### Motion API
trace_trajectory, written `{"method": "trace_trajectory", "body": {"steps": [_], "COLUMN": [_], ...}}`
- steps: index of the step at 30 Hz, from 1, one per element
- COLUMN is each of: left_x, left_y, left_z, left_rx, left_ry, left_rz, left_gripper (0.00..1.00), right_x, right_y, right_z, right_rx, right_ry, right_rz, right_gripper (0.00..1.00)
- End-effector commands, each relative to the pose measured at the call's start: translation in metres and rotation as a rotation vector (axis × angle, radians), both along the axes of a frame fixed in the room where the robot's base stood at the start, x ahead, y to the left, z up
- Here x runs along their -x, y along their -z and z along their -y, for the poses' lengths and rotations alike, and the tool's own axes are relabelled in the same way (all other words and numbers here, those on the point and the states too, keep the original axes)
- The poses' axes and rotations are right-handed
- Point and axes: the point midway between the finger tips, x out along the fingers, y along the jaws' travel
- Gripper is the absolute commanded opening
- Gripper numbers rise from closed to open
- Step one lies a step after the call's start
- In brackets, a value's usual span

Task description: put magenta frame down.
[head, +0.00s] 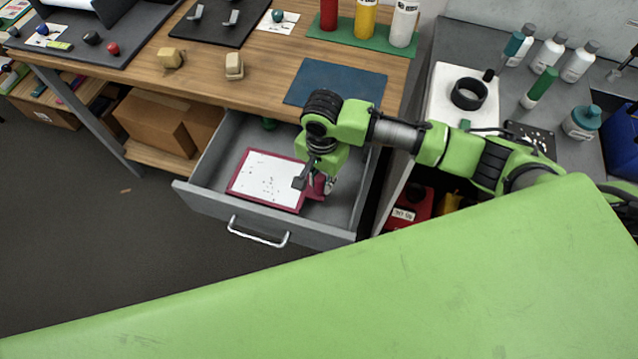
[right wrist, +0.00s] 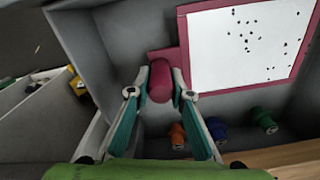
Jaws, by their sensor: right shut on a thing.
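The magenta frame (head: 236,188) is a flat rectangle with a white panel marked with small black specks. It lies inside the open grey drawer (head: 209,162) in the head view, and its rim also shows in the right wrist view (right wrist: 183,52). My right gripper (head: 318,186) is over the frame's right side, inside the drawer. In the right wrist view my right gripper (right wrist: 160,92) is shut on the frame's rounded magenta handle (right wrist: 161,78). Whether the frame touches the drawer floor I cannot tell. My left gripper is not in view.
Orange (right wrist: 177,136), blue (right wrist: 217,128) and green (right wrist: 264,120) small items stand in the drawer beside the frame. The drawer handle (head: 258,236) faces the floor. The wooden bench (head: 215,78) above holds a blue mat (head: 335,84) and several bottles.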

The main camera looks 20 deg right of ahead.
Motion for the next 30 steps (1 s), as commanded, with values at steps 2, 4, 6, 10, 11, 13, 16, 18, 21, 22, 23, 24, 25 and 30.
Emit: {"method": "trace_trajectory", "body": {"steps": [2,4,6,10,11,13,16,18,21,22,23,24,25,30], "left_x": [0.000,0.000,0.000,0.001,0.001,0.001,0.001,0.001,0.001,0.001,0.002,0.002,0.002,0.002], "left_y": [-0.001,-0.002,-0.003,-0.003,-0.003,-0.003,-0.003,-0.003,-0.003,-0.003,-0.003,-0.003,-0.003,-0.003], "left_z": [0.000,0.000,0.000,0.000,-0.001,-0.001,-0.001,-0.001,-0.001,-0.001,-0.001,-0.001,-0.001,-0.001], "left_rx": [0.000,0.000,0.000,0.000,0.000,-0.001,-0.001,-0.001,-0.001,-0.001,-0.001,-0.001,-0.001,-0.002], "left_ry": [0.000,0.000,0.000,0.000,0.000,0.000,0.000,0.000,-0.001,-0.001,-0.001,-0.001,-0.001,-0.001], "left_rz": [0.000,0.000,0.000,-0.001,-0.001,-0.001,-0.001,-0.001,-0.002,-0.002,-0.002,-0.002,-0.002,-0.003], "left_gripper": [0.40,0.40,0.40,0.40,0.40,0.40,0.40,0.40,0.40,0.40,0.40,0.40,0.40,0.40], "right_x": [0.000,0.000,0.000,0.000,0.000,0.000,0.000,0.000,0.000,0.000,0.000,0.000,0.000,0.000], "right_y": [0.009,0.020,0.029,0.036,0.037,0.036,0.037,0.037,0.037,0.037,0.037,0.037,0.036,0.029], "right_z": [0.000,0.000,0.000,0.000,0.000,0.000,0.000,0.000,0.000,0.001,0.000,0.001,0.001,0.000], "right_rx": [0.001,0.001,0.001,0.000,0.000,0.000,0.001,0.001,0.001,0.001,0.001,0.001,0.001,0.000], "right_ry": [0.000,0.000,0.000,0.000,0.000,-0.001,-0.001,-0.001,-0.001,-0.001,-0.001,-0.001,-0.001,-0.002], "right_rz": [-0.001,-0.002,0.000,0.001,0.001,0.001,0.001,0.000,0.000,0.000,0.001,0.000,0.000,0.001], "right_gripper": [0.00,0.00,0.00,0.00,0.00,0.00,0.30,0.36,0.36,0.36,0.36,0.36,0.36,0.36]}}
